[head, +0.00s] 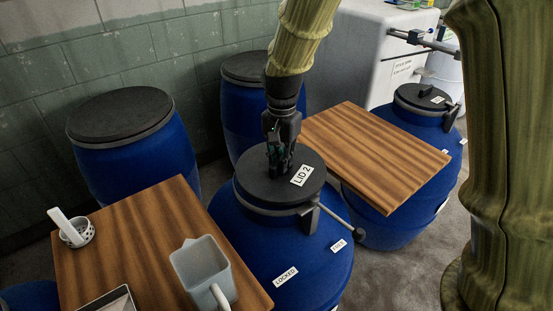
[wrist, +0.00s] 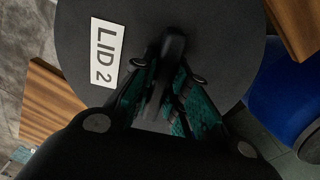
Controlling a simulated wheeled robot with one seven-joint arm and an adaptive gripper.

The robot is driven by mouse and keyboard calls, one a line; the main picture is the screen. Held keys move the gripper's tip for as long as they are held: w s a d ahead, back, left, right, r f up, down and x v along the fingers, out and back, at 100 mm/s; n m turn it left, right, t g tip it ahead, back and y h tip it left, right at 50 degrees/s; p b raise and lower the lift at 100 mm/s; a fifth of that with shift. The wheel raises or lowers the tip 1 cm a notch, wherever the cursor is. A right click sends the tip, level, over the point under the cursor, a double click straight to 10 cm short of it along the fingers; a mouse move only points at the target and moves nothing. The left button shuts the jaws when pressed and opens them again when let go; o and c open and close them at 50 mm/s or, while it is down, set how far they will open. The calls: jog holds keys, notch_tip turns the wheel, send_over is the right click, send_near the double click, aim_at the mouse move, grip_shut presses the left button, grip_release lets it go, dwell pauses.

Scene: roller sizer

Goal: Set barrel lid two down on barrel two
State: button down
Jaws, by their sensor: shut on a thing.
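Barrel lid two (head: 262,174), a dark round disc with a white "LID 2" label, sits at the top of a blue barrel (head: 300,254) in the middle of the head view. I take this barrel to be barrel two; it carries a "LOCKED" label and another small label. My gripper (head: 279,168) comes down from above and is shut on the lid's handle. In the wrist view the lid (wrist: 215,35) fills the middle, with its dark handle (wrist: 172,50) between the fingers. The lid looks level and centred over the barrel mouth; whether it is fully seated I cannot tell.
A lever (head: 338,222) sticks out at the barrel's right side. A wooden board (head: 370,150) lies to the right, another wooden top (head: 145,240) with a grey jug (head: 203,270) to the left. Other lidded blue barrels (head: 135,160) stand behind and right (head: 425,115).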

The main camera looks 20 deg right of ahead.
aim_at(277, 161)
jog(key=shift+w+d+f, duration=0.1)
jog(key=shift+w+f, duration=0.05)
jog(key=shift+w, duration=1.55)
jog(key=shift+w+f+p, duration=0.15)
jog(key=shift+f+p, duration=0.4)
jog(key=shift+f, duration=1.25)
jog(key=shift+f, duration=0.6)
jog(key=c, duration=1.4)
grip_release()
jog(key=shift+r, duration=0.1)
notch_tip(277, 161, up, 13)
jog(key=shift+b, duration=0.5)
